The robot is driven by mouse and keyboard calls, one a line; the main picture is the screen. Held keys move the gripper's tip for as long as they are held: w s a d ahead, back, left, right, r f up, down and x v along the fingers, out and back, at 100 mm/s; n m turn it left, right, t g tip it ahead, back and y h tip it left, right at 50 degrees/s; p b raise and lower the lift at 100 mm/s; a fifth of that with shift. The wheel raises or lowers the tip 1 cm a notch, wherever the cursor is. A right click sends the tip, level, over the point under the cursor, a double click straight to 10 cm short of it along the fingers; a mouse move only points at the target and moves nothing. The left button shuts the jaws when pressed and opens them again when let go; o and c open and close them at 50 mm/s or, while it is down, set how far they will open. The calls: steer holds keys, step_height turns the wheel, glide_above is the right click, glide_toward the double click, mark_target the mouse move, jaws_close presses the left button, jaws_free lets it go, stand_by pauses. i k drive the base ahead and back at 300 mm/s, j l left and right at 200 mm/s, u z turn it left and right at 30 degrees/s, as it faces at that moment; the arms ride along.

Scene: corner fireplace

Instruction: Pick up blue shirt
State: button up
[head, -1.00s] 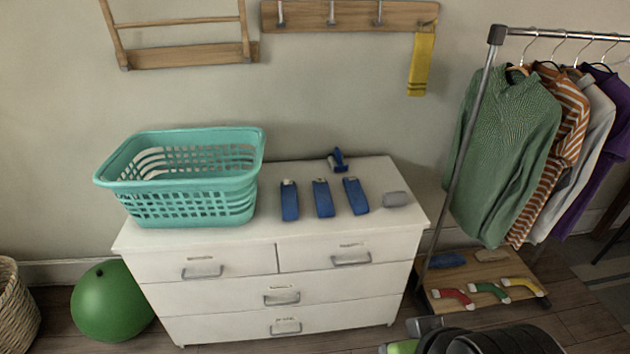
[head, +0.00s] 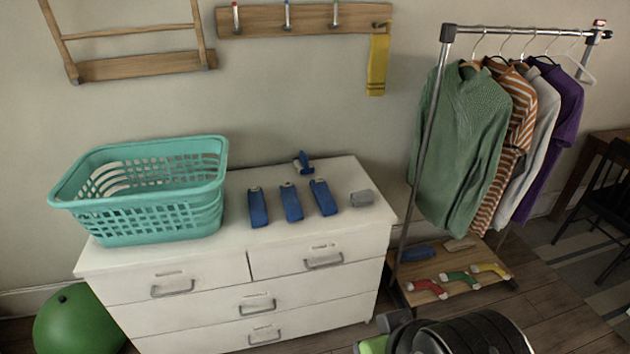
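I see no garment that is plainly a blue shirt. Three narrow blue items lie side by side on the white dresser: a left one (head: 258,208), a middle one (head: 291,203) and a right one (head: 323,197). I cannot tell whether they are folded cloth. A smaller blue object (head: 304,164) sits behind them near the wall. Another blue item (head: 418,252) lies on the rack's low wooden shelf. On the rail hang a green sweater (head: 465,150), an orange striped shirt (head: 513,130), a pale grey shirt (head: 541,120) and a purple shirt (head: 567,105). My gripper is not in view.
A green ball (head: 75,325) and black round equipment (head: 470,338) are on the floor. A dark chair (head: 605,195) is at right.

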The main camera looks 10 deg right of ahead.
mark_target(324, 197)
steer(key=i+l+u, duration=0.15)
steer(key=i, duration=0.35)
steer(key=i+l+u, duration=0.15)
steer(key=i, duration=0.35)
steer(key=i+l+u, duration=0.2)
steer(key=i, duration=0.3)
